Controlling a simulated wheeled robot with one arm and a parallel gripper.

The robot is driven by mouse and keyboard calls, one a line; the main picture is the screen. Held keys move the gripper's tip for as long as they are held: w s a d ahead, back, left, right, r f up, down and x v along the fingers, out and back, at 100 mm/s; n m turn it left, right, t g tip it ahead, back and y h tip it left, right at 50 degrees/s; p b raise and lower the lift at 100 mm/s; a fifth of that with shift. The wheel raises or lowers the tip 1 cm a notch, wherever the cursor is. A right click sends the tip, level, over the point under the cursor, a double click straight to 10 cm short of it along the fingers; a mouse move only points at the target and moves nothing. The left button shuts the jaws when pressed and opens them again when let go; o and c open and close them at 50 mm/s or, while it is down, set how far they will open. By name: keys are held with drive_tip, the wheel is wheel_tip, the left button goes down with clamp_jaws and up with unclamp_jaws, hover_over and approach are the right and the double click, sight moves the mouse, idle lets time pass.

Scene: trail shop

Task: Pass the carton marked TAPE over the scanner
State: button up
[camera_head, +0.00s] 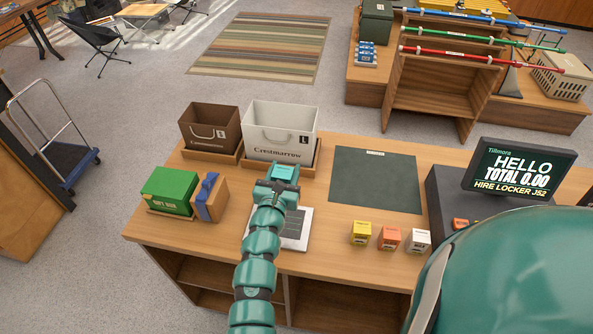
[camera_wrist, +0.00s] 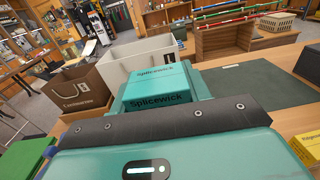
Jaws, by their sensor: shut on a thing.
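My gripper (camera_head: 279,182) is shut on a small teal carton (camera_head: 285,172), above the counter. The carton also shows in the wrist view (camera_wrist: 158,88), where its sides read "Splicewick"; I cannot read the word TAPE on it. A flat pale plate with a dark panel (camera_head: 295,229), which looks like the scanner, lies on the counter, partly hidden by my arm. The held carton appears beyond this plate, in front of the white bag. The till display (camera_head: 520,169) reads "HELLO TOTAL 0.00 HIRE LOCKER J52".
A brown bag (camera_head: 209,129) and a white bag (camera_head: 281,133) stand in trays at the counter's back. A green gift box (camera_head: 169,191) is at left. Yellow (camera_head: 361,232), orange (camera_head: 389,238) and white (camera_head: 417,240) cartons stand right of the plate. A dark green mat (camera_head: 375,180) is bare.

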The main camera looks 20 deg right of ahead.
drive_tip(key=f+b, duration=0.2)
drive_tip(key=f, duration=0.1)
drive_tip(key=f+b, duration=0.1)
drive_tip(key=b, duration=0.1)
drive_tip(key=shift+w+a+f, duration=0.2)
drive_tip(key=shift+a+f, duration=0.1)
drive_tip(key=shift+f, duration=0.1)
wheel_tip(320, 180, down, 7)
drive_tip(key=b, duration=0.2)
drive_tip(key=shift+w+a, duration=0.25)
drive_tip(key=shift+a, duration=0.15)
drive_tip(key=shift+r, duration=0.15)
drive_tip(key=shift+r+p, duration=2.5)
drive_tip(key=shift+r, duration=2.55)
